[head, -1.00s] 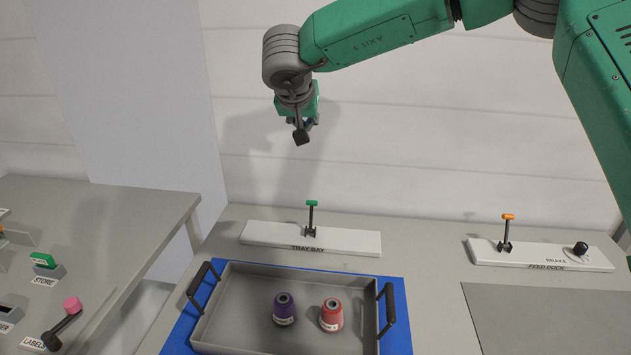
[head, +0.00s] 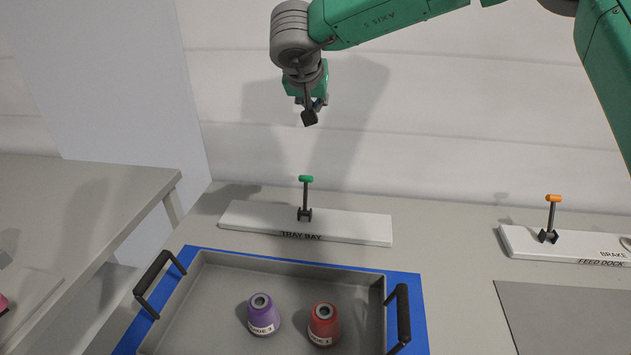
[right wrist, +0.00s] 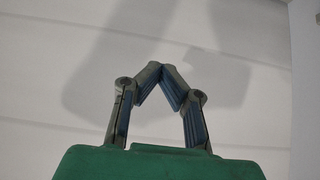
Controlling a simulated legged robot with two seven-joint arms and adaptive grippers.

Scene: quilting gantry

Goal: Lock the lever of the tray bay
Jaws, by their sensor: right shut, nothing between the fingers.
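The tray bay lever (head: 305,198) has a green grip and a dark stem. It stands upright on a white plate (head: 350,226) labelled TRAY BAY, behind the tray. My right gripper (head: 310,113) is above the lever, apart from it, in front of the white wall. In the right wrist view, its two fingertips (right wrist: 161,72) meet with nothing between them, and only the wall shows beyond. My left gripper is in neither view.
A grey tray (head: 225,258) with black handles lies on a blue mat (head: 419,310). It holds a purple spool (head: 263,313) and a red spool (head: 324,324). The feed dock lever (head: 552,214), with an orange grip, stands at the right. A side table (head: 90,190) is at the left.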

